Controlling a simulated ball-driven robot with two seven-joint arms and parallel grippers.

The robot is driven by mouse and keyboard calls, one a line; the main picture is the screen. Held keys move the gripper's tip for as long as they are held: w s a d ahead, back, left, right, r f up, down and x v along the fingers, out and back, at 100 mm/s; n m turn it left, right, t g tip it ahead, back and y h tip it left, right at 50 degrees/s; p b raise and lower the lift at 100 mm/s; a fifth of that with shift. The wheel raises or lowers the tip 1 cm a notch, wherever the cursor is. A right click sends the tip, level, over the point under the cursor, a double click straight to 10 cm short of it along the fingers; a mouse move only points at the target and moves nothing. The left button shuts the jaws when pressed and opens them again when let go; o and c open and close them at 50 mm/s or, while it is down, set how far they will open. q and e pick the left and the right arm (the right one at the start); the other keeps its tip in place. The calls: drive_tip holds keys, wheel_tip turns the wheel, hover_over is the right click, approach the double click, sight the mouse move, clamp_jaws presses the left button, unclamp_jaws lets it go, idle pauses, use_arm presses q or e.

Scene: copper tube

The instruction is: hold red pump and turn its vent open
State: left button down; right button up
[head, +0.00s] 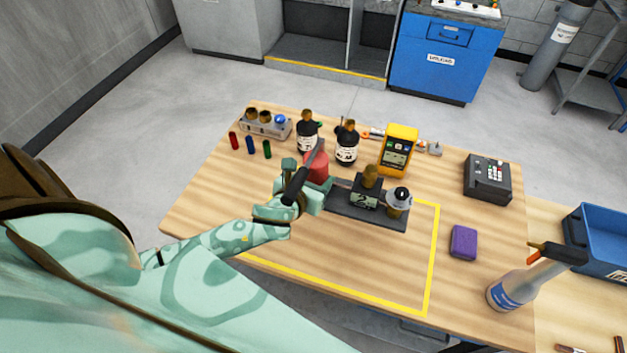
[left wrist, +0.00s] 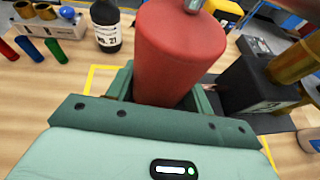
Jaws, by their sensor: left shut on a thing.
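The red pump (head: 317,166) stands near the middle of the table, on the left side of the dark stand. My left gripper (head: 304,188) is shut around its body. In the left wrist view the red pump (left wrist: 175,52) sits between the green fingers of my left gripper (left wrist: 160,92), with a silver fitting (left wrist: 194,5) at its top. The vent cannot be made out clearly. My right gripper is not in view.
The dark stand (head: 338,212) bears a block marked 2 (head: 365,195) and a grey-capped jar (head: 399,203). Dark bottles (head: 307,138) and a yellow meter (head: 398,150) stand behind. A purple sponge (head: 464,242) and spray bottle (head: 512,287) are right. The yellow-taped area's front is clear.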

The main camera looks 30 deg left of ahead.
use_arm(q)
drive_tip(key=shift+w+a+r, duration=0.1)
drive_tip(key=shift+w+a, duration=0.15)
drive_tip(key=shift+w, duration=0.3)
drive_tip(key=shift+w+a+r, duration=0.1)
drive_tip(key=shift+w+a, duration=0.1)
drive_tip(key=shift+w, duration=0.4)
drive_tip(key=shift+w+a+r, duration=0.1)
drive_tip(key=shift+w+a, duration=0.15)
drive_tip(key=shift+w, duration=0.3)
drive_tip(key=shift+f+b, duration=3.35)
drive_tip(key=shift+f, duration=1.45)
drive_tip(key=shift+f+b, duration=0.5)
drive_tip(key=shift+f, duration=0.2)
drive_tip(key=shift+f+b, duration=0.75)
drive_tip(key=shift+f, duration=0.2)
drive_tip(key=shift+s+f, duration=0.1)
drive_tip(key=shift+s+f, duration=0.15)
drive_tip(key=shift+f, duration=0.05)
